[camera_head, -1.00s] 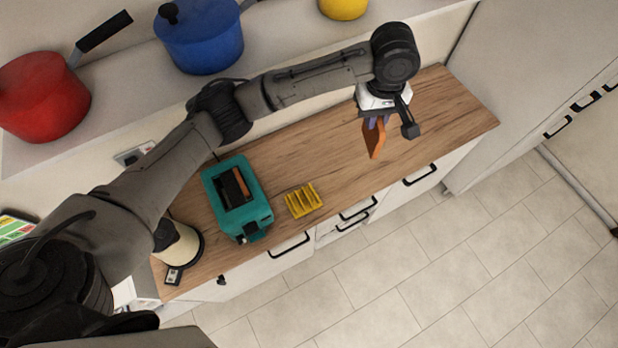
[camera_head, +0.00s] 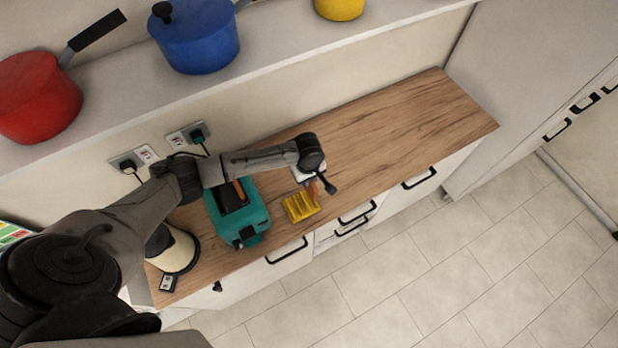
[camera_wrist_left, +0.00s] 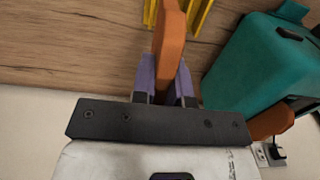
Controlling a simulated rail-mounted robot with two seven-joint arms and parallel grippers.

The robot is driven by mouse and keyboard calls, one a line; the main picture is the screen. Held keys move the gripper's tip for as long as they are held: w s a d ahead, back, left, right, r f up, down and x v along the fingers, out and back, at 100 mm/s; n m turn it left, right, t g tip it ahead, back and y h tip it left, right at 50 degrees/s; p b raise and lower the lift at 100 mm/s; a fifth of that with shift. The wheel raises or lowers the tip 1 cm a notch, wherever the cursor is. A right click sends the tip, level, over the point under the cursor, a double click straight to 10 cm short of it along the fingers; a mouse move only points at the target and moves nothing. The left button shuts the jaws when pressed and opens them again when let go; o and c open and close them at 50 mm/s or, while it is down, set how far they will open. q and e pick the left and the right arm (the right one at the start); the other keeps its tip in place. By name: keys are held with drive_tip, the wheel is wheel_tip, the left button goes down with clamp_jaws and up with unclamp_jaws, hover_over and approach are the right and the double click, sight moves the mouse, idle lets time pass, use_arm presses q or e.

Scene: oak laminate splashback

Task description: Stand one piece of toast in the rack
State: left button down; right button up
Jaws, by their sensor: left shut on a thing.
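My left gripper (camera_wrist_left: 167,82) is shut on a piece of toast (camera_wrist_left: 168,38), an orange-brown slab between its purple fingers in the left wrist view. In the head view the held toast (camera_head: 312,191) shows as a small patch beside the yellow rack (camera_head: 299,208). The rack stands on the wooden counter; its slats also show at the top of the left wrist view (camera_wrist_left: 202,15). Whether the toast touches the rack I cannot tell. The teal toaster (camera_head: 252,215) stands left of the rack, with another piece of toast (camera_head: 240,190) in a slot. My right gripper is not in view.
The wooden counter (camera_head: 400,125) is clear to the right of the rack. A cream and black appliance (camera_head: 178,252) stands left of the toaster. A shelf above holds a red pot (camera_head: 38,100), a blue pot (camera_head: 200,40) and a yellow one (camera_head: 340,8).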

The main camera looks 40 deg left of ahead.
use_arm(q)
drive_tip(key=shift+s+a+f, duration=0.1)
drive_tip(key=shift+a+f, duration=0.05)
drive_tip(key=shift+f, duration=0.05)
drive_tip(key=shift+r+p, duration=0.2)
drive_tip(key=shift+p, duration=0.55)
drive_tip(key=shift+f+b, duration=0.9)
drive_tip(key=shift+f, duration=1.35)
drive_tip(key=shift+f+p, duration=0.1)
drive_tip(key=shift+p, duration=0.25)
drive_tip(key=shift+f, duration=0.25)
drive_tip(key=shift+f+b, duration=0.45)
drive_tip(key=shift+f, duration=0.35)
drive_tip(key=shift+f, duration=0.25)
